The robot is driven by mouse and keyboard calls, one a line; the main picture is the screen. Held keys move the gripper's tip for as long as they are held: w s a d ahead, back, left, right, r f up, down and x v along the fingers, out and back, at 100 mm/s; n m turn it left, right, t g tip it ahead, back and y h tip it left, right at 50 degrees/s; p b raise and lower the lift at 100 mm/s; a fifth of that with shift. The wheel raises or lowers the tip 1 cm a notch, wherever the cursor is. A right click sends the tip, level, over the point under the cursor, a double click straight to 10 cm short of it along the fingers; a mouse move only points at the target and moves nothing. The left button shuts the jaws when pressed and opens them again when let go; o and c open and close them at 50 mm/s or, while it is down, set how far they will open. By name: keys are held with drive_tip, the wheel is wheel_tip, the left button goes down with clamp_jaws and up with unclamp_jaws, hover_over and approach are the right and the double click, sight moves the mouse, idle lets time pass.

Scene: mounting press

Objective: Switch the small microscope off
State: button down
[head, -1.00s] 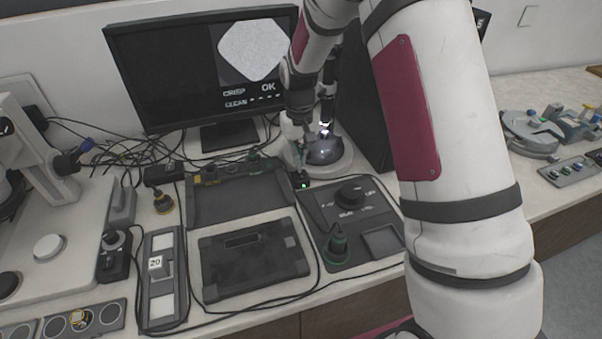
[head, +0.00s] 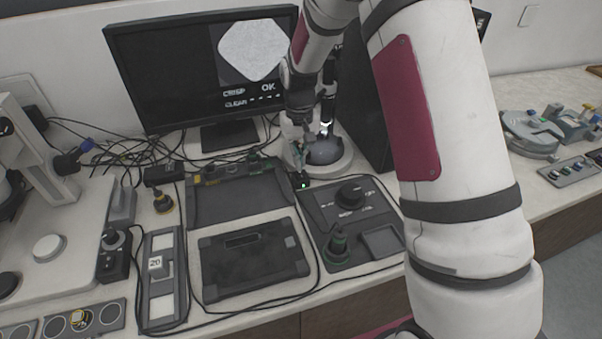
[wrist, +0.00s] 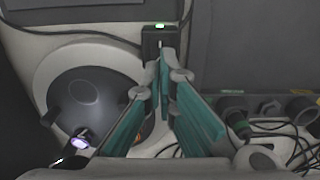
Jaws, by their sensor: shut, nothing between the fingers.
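The small microscope (head: 343,167) stands on the bench right of the monitor, with a pale round base and a dark dome-shaped stage (wrist: 88,100). Its lamp (wrist: 80,143) glows whitish violet. A small black switch box (wrist: 153,42) with a lit green light sits at the edge of the base; it also shows in the head view (head: 301,181). My gripper (wrist: 164,70) is shut and empty, its teal-padded fingers pointing at the box. The fingertips overlap the box's near side in the wrist view; I cannot tell whether they touch it. My arm partly hides the microscope in the head view.
The monitor (head: 160,75) stands behind to the left, showing a pale sample. A dark tray (head: 240,200) and a control panel with knobs (head: 350,225) lie in front. A black tower (head: 365,110) stands close on the right. Loose cables cross the bench.

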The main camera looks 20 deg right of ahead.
drive_tip(key=shift+f+b, duration=0.4)
drive_tip(key=shift+f, duration=0.75)
idle(0.5)
drive_tip(key=shift+r+p, duration=1.1)
drive_tip(key=shift+r, duration=2.45)
drive_tip(key=shift+r, duration=0.15)
drive_tip(key=s+r+t, duration=0.2)
drive_tip(key=s+r, duration=1.3)
drive_tip(key=r, duration=0.3)
drive_tip(key=s+r+t, duration=0.2)
drive_tip(key=s+t, duration=0.1)
drive_tip(key=s, duration=1.4)
drive_tip(key=shift+s+d+r, duration=0.15)
drive_tip(key=shift+s+r, duration=0.15)
